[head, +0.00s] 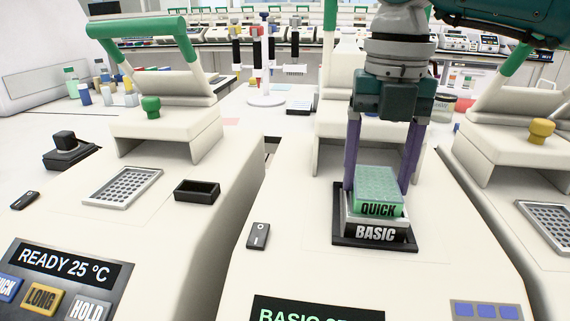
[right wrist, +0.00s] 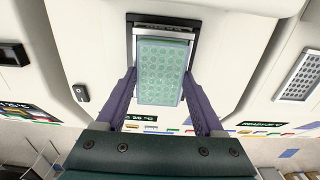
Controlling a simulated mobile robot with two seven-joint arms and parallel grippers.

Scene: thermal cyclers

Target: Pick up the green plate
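The green plate (head: 378,184) has a grid of wells and a "QUICK" label on its front. It is level over a pale plate labelled "BASIC" (head: 375,233) in the black-rimmed block of the middle thermal cycler; I cannot tell whether the two touch. My right gripper (head: 381,180) points down with its purple fingers on both sides of the green plate, against its edges. The right wrist view shows the green plate (right wrist: 162,75) between the fingertips (right wrist: 160,80) with no clear gap. My left gripper is not in view.
The left cycler (head: 190,240) has an empty silver block (head: 123,187) and a small black tray (head: 197,191). The right cycler (head: 500,180) has a yellow knob (head: 541,131). A pipette stand (head: 266,98) and bottles stand behind. The middle cycler's raised lid is close behind my fingers.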

